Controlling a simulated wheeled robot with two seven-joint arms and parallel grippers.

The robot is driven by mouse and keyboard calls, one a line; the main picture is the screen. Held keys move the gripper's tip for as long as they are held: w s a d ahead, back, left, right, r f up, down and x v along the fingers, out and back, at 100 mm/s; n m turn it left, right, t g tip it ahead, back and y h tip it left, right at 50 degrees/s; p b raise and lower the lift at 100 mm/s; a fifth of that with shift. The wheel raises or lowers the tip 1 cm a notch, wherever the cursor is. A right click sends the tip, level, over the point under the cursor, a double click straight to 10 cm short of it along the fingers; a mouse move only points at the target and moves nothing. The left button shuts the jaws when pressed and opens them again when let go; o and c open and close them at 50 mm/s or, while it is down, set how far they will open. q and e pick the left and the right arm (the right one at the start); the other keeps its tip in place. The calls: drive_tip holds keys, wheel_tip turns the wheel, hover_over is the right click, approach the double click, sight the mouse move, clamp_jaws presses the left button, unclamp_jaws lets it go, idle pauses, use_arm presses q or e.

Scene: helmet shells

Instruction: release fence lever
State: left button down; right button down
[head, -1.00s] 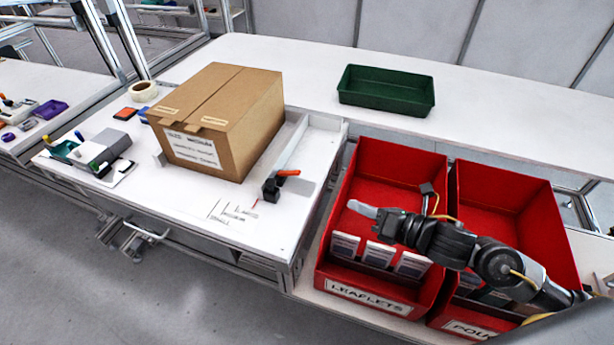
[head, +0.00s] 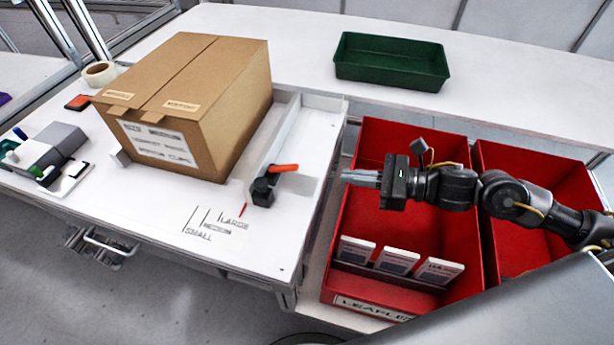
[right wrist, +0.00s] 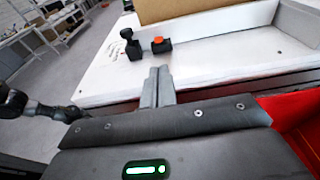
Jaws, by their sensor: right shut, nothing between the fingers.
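The fence lever (head: 284,168) is an orange handle on a black clamp block (head: 263,192), to the right of the carton on the white table. In the right wrist view the orange lever end (right wrist: 161,41) shows beyond my fingers, with a black block and knob (right wrist: 131,44) to its left. The white fence (head: 297,130) runs along the carton's right side. My right gripper (head: 346,177) is shut and empty. Its fingers point left toward the lever, apart from it, over the left edge of the red leaflet bin.
The cardboard carton (head: 205,100) stands left of the lever. The red leaflet bin (head: 400,285) is beneath my right gripper, with another red bin (head: 525,165) to the right. A green tray (head: 390,62) sits behind. Size marks (head: 215,222) lie on clear table in front.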

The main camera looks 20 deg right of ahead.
sight(283, 169)
use_arm(q)
drive_tip(key=shift+w, duration=0.6)
use_arm(e)
drive_tip(key=shift+w+f, duration=0.1)
drive_tip(key=shift+f, duration=0.4)
use_arm(q)
drive_tip(key=shift+a+f, duration=0.1)
